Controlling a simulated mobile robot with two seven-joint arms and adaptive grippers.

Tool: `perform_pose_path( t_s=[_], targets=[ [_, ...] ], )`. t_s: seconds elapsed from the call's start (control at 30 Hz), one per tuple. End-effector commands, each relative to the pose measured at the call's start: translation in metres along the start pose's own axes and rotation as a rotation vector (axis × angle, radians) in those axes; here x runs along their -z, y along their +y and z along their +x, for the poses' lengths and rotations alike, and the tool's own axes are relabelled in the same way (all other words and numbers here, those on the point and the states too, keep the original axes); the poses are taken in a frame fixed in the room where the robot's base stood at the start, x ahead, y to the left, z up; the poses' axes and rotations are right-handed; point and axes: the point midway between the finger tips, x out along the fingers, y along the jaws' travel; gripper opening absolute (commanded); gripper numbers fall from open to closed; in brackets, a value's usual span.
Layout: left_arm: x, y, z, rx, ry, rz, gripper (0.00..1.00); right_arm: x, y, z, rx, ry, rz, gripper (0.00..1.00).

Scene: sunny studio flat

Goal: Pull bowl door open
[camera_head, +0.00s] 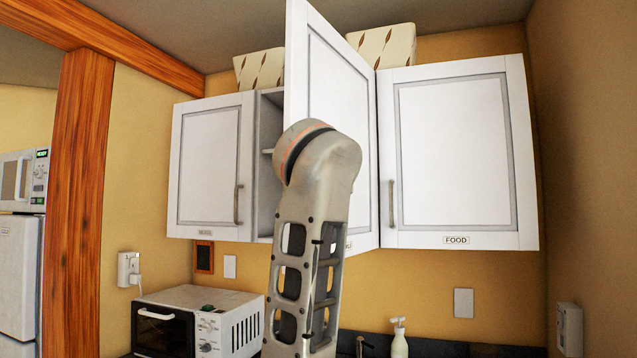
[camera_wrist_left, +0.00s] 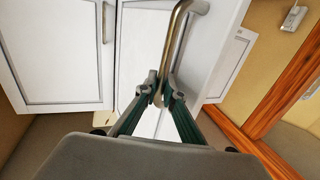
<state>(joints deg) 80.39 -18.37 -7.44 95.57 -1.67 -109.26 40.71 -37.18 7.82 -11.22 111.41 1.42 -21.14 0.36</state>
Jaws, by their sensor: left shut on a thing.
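The bowl door (camera_head: 335,85) is the white middle wall-cabinet door. It stands swung out toward me, and a strip of the shelved interior (camera_head: 267,140) shows left of it. Its bottom label is mostly hidden behind my arm. In the left wrist view, the curved metal handle (camera_wrist_left: 175,42) runs down between the fingers of my left gripper (camera_wrist_left: 160,92), which is shut on its end. The white door panel (camera_wrist_left: 140,45) is behind the handle. In the head view my arm hides the gripper and the handle. My right gripper is in neither view.
The left cabinet door (camera_head: 210,165) and the FOOD door (camera_head: 455,155) are closed on either side. Patterned boxes (camera_head: 385,45) sit on top of the cabinets. Below are a toaster oven (camera_head: 195,320) and a soap bottle (camera_head: 399,340).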

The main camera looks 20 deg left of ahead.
Motion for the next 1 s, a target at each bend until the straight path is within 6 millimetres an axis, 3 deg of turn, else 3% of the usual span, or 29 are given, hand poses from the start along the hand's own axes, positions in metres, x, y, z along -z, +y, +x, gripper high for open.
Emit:
perform_pose_path(
  t_s=[0.63,0.67,0.7,1.0],
  targets=[
    [0.0014,0.0010,0.0003,0.015,0.003,-0.001,0.00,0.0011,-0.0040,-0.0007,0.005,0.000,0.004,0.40],
    [0.0015,0.0010,0.0003,0.015,0.003,-0.001,0.16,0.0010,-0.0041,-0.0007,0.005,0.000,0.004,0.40],
    [0.0014,0.0009,0.0003,0.015,0.003,-0.001,0.26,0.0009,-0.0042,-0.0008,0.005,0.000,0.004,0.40],
    [0.0011,0.0006,0.0005,0.016,0.002,-0.001,0.26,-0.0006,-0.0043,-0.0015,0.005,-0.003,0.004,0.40]
  ],
)
